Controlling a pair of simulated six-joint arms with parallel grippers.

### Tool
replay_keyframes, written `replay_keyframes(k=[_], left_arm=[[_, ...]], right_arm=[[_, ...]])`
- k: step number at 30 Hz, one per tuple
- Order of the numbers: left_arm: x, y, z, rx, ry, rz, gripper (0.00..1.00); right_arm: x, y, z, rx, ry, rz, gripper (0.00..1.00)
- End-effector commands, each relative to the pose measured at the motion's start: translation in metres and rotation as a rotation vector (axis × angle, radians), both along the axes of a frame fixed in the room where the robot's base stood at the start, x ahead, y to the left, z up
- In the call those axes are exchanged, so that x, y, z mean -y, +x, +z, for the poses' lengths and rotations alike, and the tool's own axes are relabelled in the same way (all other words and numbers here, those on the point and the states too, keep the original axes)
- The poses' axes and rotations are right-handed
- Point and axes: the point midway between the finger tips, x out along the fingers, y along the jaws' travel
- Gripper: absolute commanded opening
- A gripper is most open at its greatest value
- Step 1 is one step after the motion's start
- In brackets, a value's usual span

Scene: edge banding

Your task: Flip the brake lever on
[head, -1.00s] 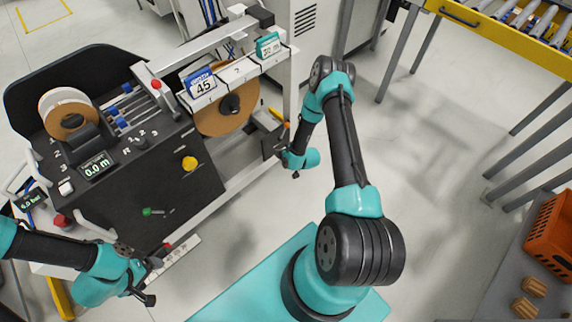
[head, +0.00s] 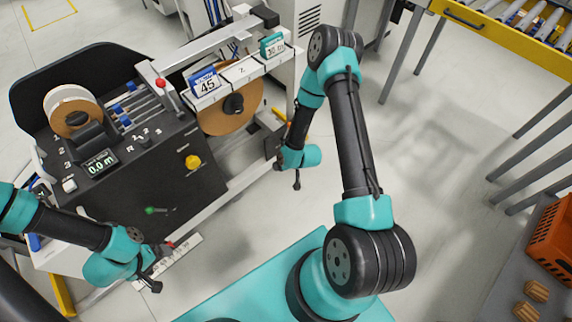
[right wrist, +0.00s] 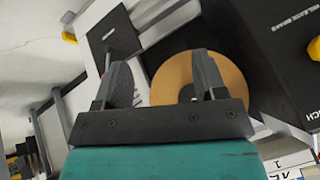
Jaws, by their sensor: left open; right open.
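The dark banding machine (head: 150,185) stands at the left in the head view. No lever reads clearly as the brake lever. A small green-tipped lever (head: 151,210) sticks out of its front panel, and an orange-tipped handle (head: 279,114) shows beside the tan roll (head: 228,117). My right gripper (head: 286,172) is low beside the machine's right end, near a black plate. In the right wrist view my right gripper (right wrist: 161,62) is open and empty, with the tan roll (right wrist: 235,78) behind its fingers. My left gripper (head: 158,268) is open near the machine's front lower edge.
A yellow knob (head: 192,162) is on the front panel. A white marked strip (head: 180,262) lies by my left gripper. A yellow-edged roller table (head: 510,35) and an orange crate (head: 552,240) stand at the right. The floor (head: 440,160) between is clear.

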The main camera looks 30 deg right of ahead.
Motion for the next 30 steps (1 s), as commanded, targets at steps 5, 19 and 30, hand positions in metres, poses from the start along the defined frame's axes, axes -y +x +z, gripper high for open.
replay_keyframes(k=[5,19,30], left_arm=[[0.000,0.000,0.000,0.000,0.000,0.000,0.83],[0.000,0.000,0.000,0.000,0.000,0.000,0.83],[0.000,0.000,0.000,0.000,0.000,0.000,0.83]], right_arm=[[-0.002,-0.001,0.001,-0.006,0.002,0.002,0.65],[-0.046,-0.041,0.038,-0.170,0.045,0.045,0.65],[-0.097,-0.128,0.099,-0.458,0.080,0.091,0.65]])
